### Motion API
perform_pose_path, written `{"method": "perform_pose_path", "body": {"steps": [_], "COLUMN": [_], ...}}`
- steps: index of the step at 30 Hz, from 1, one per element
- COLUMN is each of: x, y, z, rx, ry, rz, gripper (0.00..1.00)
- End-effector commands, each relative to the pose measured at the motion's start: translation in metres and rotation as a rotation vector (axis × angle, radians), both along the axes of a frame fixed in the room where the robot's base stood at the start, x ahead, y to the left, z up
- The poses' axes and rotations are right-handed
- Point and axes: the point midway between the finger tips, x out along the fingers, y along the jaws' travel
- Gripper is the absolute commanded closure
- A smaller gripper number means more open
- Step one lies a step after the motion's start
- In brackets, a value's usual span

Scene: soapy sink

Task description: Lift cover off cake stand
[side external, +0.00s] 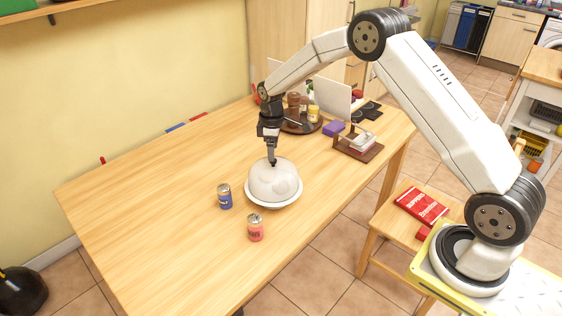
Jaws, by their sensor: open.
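The white domed cover (274,184) sits on the cake stand, whose pale plate rim (273,203) shows below it near the middle of the table. What lies under the cover is hidden. My gripper (272,163) points straight down at the top of the cover, with its fingertips at the knob. The jaws are open. The knob is too small and covered to make out clearly, and I cannot tell whether the fingers touch it.
A blue can (225,196) and a pink-red can (256,227) stand left of and in front of the stand. A round brown tray (299,125) with jars and a wooden holder (358,146) are behind, to the right. The table's left part (140,200) is clear.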

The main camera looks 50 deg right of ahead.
Motion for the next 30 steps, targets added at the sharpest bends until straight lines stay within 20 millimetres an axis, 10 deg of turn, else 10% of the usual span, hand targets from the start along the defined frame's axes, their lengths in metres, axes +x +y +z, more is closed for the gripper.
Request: {"method": "perform_pose_path", "body": {"steps": [10, 26, 30], "x": [0.001, 0.001, 0.001], "y": [-0.001, -0.001, -0.001], "z": [-0.035, -0.037, -0.037], "rx": [-0.001, 0.000, 0.000], "ry": [-0.001, -0.001, -0.001], "rz": [0.000, 0.000, 0.000], "gripper": [0.25, 0.25, 0.63]}}
